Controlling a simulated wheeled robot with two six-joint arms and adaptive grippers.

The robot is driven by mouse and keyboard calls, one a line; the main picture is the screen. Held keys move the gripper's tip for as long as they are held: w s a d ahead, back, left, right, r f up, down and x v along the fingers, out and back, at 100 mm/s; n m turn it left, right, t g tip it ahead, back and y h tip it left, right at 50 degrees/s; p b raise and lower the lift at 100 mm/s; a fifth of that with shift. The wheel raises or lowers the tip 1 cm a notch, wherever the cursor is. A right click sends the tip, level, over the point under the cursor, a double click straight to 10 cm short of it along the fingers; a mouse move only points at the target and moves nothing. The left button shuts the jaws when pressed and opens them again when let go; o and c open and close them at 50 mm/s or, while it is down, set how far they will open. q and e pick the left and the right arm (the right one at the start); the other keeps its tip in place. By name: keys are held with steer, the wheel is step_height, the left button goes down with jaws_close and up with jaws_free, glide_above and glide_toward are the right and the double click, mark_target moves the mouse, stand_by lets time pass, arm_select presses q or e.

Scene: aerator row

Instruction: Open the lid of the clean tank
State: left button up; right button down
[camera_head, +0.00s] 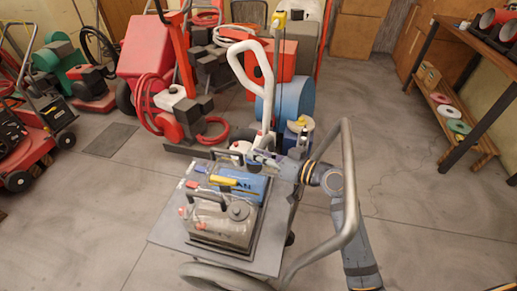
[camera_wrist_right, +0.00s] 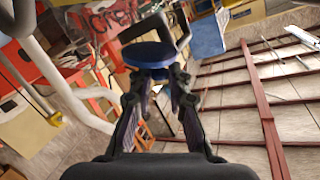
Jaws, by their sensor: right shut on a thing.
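The blue clean tank (camera_head: 245,187), with part of its lettering showing, sits on a grey cart behind a greyish see-through tank (camera_head: 222,222). My right gripper (camera_head: 262,158) is at the far right edge of the clean tank, its arm coming in from the lower right. In the right wrist view, my right gripper (camera_wrist_right: 160,82) is shut on a round blue lid (camera_wrist_right: 148,54) at its fingertips. A dark bent handle (camera_wrist_right: 172,32) shows just beyond the lid. I cannot tell whether the lid touches the tank. My left gripper is not in view.
The cart's grey tubular handle (camera_head: 347,190) rises close beside my right arm. The cart deck (camera_head: 170,235) has bare room at its left. Red machines (camera_head: 150,45) and a blue drum (camera_head: 290,98) stand behind. A wooden shelf (camera_head: 465,120) stands at right. The floor between is clear.

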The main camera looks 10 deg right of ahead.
steer(key=shift+w+d+r+m+g+p, duration=0.1)
steer(key=shift+w+r+m+g+p, duration=0.2)
steer(key=shift+m+p, duration=0.35)
steer(key=shift+f, duration=0.1)
steer(key=c, duration=1.3)
jaws_free()
steer(key=shift+s+d, duration=0.15)
steer(key=shift+d, duration=0.05)
steer(key=v, duration=0.7)
